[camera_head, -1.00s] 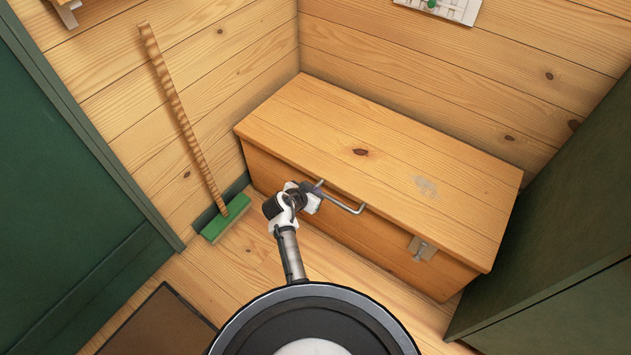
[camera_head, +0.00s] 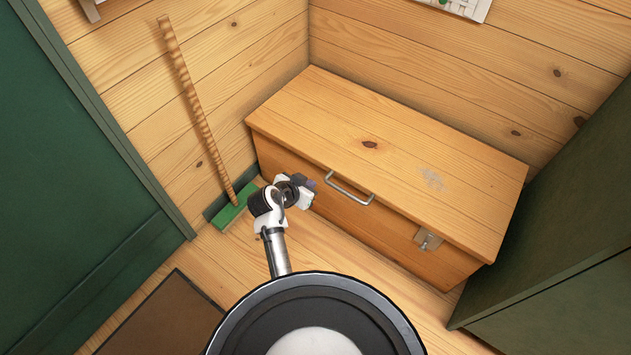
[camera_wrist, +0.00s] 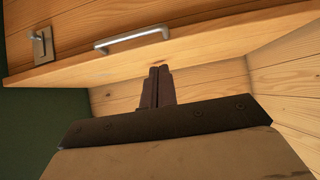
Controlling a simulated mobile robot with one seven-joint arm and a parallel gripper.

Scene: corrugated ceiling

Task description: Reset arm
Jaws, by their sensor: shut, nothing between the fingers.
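My gripper (camera_head: 307,187) is at the end of my arm, near the left part of the front of a wooden chest (camera_head: 400,155). In the wrist view the fingers of my gripper (camera_wrist: 158,72) are together with nothing between them. The chest has a metal handle (camera_head: 349,189) on its front, just right of my gripper, and they look apart. The handle also shows in the wrist view (camera_wrist: 132,40), above the fingertips. The chest's lid is shut.
A metal latch (camera_head: 428,240) sits on the chest front. A broom (camera_head: 198,115) with a green head leans against the wall at left.

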